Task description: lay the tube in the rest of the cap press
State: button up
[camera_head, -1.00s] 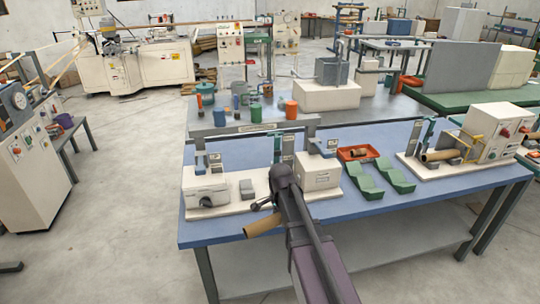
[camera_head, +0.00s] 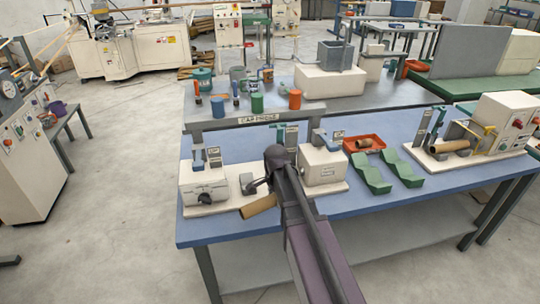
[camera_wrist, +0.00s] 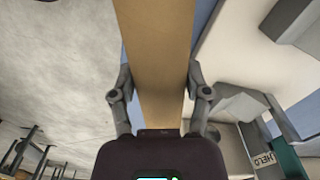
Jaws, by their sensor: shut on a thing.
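The brown cardboard tube (camera_head: 259,207) is in my gripper (camera_head: 260,187) at the front edge of the blue bench, its left end sticking out past my arm. In the wrist view the tube (camera_wrist: 155,45) runs lengthwise between the two fingers of my gripper (camera_wrist: 160,98), which is shut on it. The cap press, under a sign, has a white left unit (camera_head: 203,187) and a white right unit (camera_head: 323,165) on a pale base. A small grey block (camera_head: 247,181) stands between them, partly hidden by my gripper; I cannot tell its top shape. The tube is in front of this block.
Two green angled holders (camera_head: 371,176) and a red tray (camera_head: 364,144) with a brown piece lie right of the press. Another machine (camera_head: 497,125) at the right has a brown tube (camera_head: 449,147) lying in it. Coloured containers (camera_head: 257,103) stand on the grey table behind.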

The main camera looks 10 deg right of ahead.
jog(key=shift+d, duration=0.15)
jog(key=shift+w+d+r, duration=0.1)
jog(key=shift+w+r, duration=0.05)
jog(key=shift+w, duration=0.1)
jog(key=w+d+r+m+t+p, duration=0.1)
jog(key=w+r+m+t+p, duration=0.2)
jog(key=w, duration=1.1)
notch_tip(320, 180, up, 4)
jog(key=p, duration=0.3)
jog(key=shift+w+d+m+p, duration=0.15)
jog(key=shift+w+m+p, duration=0.15)
jog(key=shift+w+p, duration=0.1)
jog(key=shift+f, duration=0.2)
notch_tip(320, 180, down, 10)
jog(key=b, duration=1)
jog(key=shift+r, duration=0.25)
